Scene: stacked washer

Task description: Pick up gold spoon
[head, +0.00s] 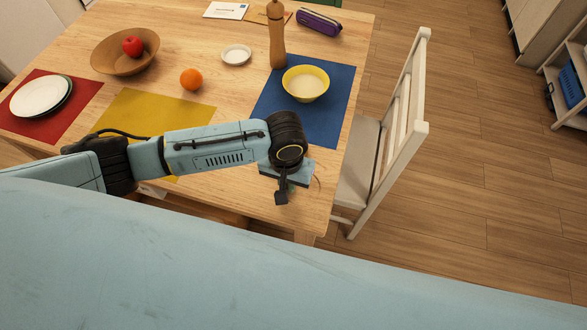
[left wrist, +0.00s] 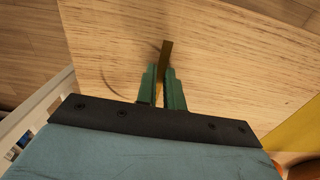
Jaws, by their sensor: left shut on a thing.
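My left gripper (left wrist: 161,74) shows in the left wrist view with its green fingers closed around a narrow gold-brown strip, the gold spoon (left wrist: 166,52). The spoon's end sticks out beyond the fingertips over the wooden table; the rest of it is hidden between the fingers. In the head view the left gripper (head: 284,192) hangs over the table's near right corner, and I cannot make out the spoon clearly there. Whether the spoon touches the table I cannot tell. My right gripper is not in view.
On the wooden table (head: 215,185), a yellow bowl (head: 306,84) stands on a blue mat (head: 328,122), beside a tall pepper mill (head: 277,40). An orange (head: 191,79) and a small white dish (head: 236,55) lie further left. A white chair (head: 360,165) stands at the right edge.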

